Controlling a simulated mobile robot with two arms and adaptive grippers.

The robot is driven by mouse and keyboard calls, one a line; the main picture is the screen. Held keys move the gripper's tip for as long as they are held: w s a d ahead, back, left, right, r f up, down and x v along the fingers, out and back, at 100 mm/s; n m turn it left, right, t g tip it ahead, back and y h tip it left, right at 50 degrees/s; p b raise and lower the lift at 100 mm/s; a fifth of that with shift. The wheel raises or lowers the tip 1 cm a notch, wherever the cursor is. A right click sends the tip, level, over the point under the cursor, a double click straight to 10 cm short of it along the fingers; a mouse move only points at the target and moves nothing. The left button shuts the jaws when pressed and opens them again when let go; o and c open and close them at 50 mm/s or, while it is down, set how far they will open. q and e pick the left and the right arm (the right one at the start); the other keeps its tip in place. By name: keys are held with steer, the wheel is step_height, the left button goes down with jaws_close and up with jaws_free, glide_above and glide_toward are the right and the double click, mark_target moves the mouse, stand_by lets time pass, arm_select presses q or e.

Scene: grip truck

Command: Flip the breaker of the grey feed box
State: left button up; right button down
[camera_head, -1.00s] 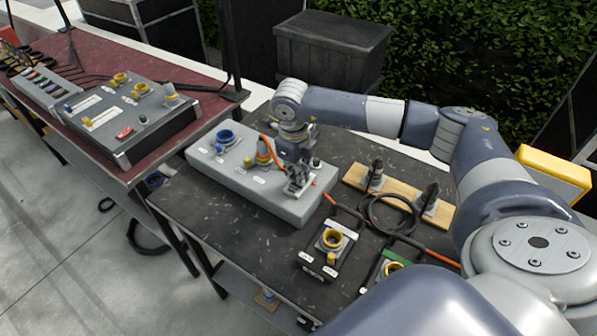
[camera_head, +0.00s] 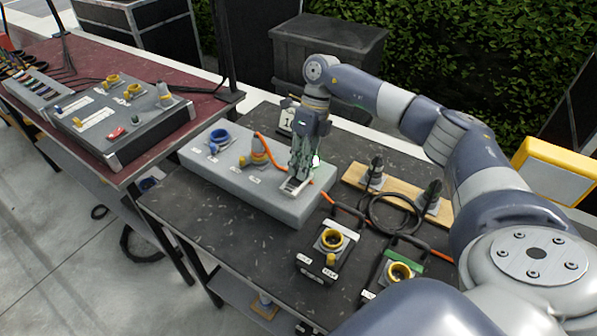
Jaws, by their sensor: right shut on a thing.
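The grey feed box (camera_head: 213,176) lies on the dark table. Its top has a blue socket (camera_head: 219,137) at the left and a grey-and-yellow plug (camera_head: 258,152) with an orange cable near the middle. My right gripper (camera_head: 298,179) points down at the right part of the box's top. It is shut on the breaker (camera_head: 292,187), a small pale piece at the fingertips; the fingers hide most of it, so I cannot tell its exact position. My left gripper is not in view.
Two small black boxes with yellow sockets (camera_head: 331,238) (camera_head: 400,270) stand at the front right. A wooden board (camera_head: 397,190) with black plugs and a coiled cable lies behind them. A red table (camera_head: 159,152) with a dark panel (camera_head: 140,122) stands at left.

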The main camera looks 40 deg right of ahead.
steer(key=shift+w+d+f+y+b, duration=0.1)
steer(key=shift+d+y+b, duration=0.15)
steer(key=shift+y+b, duration=0.3)
steer(key=shift+g, duration=0.3)
steer(key=c, duration=1.7)
jaws_free()
steer(key=shift+v, duration=4.05)
